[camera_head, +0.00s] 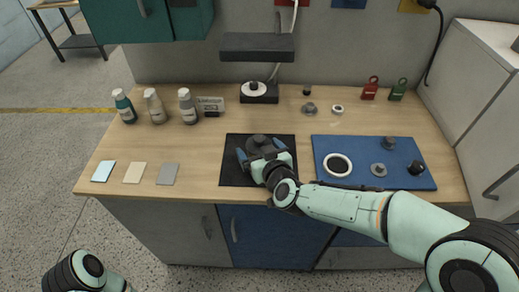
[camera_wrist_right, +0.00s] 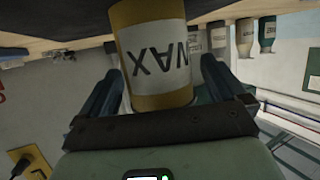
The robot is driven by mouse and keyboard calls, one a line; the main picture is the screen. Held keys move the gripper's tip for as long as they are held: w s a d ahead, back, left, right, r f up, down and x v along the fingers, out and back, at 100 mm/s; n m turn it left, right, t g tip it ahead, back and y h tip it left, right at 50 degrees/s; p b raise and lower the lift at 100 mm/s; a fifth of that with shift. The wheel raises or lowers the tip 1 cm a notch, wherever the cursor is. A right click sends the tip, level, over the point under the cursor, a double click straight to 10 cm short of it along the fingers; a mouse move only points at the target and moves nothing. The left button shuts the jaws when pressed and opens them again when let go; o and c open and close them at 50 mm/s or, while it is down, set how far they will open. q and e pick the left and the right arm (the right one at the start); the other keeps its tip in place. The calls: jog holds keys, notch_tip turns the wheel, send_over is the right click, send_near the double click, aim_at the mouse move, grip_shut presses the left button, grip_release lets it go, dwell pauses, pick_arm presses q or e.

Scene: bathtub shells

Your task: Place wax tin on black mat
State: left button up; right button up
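The wax tin stands on the black mat (camera_head: 232,176), in the mat's upper middle. In the head view its dark round top (camera_head: 259,140) shows beyond my right gripper (camera_head: 261,151). In the right wrist view, the tin (camera_wrist_right: 158,65) is yellow with a white WAX label and appears upside down, between the fingers. My right gripper is open, its blue-tipped fingers on either side of the tin with slim gaps. My left gripper is out of view; only part of my left arm shows at the lower left.
A blue mat (camera_head: 320,181) at the right holds a white ring (camera_head: 337,165) and several dark parts. Several bottles (camera_head: 156,106) stand at the back left. Sample tiles (camera_head: 134,173) lie front left. A dark shelf (camera_head: 257,46) overhangs the back. Bare wood lies left of the black mat.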

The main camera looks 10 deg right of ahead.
jog(key=shift+r, duration=0.1)
jog(key=shift+s+r, duration=0.15)
jog(key=shift+r, duration=0.05)
jog(key=p+v, duration=0.2)
jog(key=v, duration=0.9)
jog(key=shift+s+p, duration=0.3)
jog(key=shift+s, duration=0.05)
